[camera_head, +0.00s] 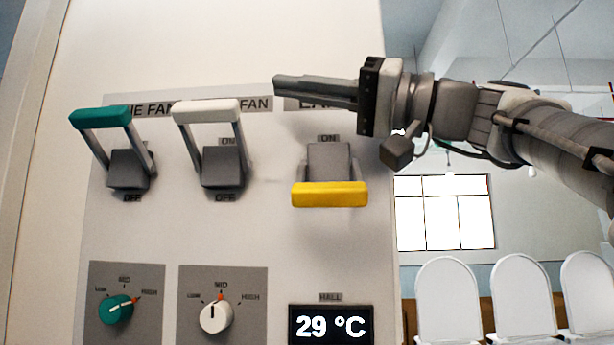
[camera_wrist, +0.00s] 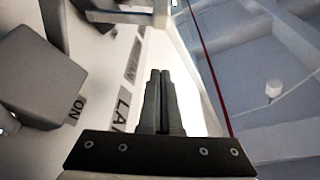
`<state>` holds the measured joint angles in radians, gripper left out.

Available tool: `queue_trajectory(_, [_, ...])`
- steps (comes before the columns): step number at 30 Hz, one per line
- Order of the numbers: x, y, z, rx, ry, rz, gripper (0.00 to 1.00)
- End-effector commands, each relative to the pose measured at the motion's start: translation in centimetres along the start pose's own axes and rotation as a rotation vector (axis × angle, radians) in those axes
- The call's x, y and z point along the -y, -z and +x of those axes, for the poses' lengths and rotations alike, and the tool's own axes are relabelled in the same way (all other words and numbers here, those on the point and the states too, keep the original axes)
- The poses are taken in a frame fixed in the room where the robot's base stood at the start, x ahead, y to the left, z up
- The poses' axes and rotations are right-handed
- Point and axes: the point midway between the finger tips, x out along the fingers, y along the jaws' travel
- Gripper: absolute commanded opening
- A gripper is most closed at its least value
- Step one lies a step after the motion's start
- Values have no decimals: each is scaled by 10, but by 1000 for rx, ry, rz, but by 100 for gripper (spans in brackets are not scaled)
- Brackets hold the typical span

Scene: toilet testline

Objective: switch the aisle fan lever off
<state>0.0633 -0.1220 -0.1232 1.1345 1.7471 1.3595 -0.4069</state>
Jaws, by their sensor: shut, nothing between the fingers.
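A lever with a white handle (camera_head: 207,111) stands up on the panel, towards its ON end, with OFF readable below. The label above it ends in FAN, its first part hidden by the handle. To its left, a lever with a teal handle (camera_head: 100,116) also stands up, under a partly hidden label reading "NE FAN". To the right, a lever with a yellow handle (camera_head: 329,194) is down, with ON visible above. My gripper (camera_head: 277,86) is shut and empty, pointing left, above and right of the white handle. Its fingers also show in the wrist view (camera_wrist: 160,78).
Below the levers are a teal knob (camera_head: 116,310), a white knob (camera_head: 215,317) and a display (camera_head: 330,325) reading 29 °C. The panel (camera_head: 220,50) above the levers is clear. White chairs (camera_head: 447,300) stand behind at right.

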Motion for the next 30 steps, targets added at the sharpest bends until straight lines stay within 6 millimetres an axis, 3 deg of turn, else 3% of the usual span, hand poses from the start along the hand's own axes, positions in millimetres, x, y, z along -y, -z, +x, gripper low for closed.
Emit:
queue_trajectory(7, [3, 3, 58, 3, 3, 2, 0])
queue_trajectory(18, [0, -33, 42, 0, -1, 0, 0])
queue_trajectory(30, [0, -38, 41, 0, 0, 0, 0])
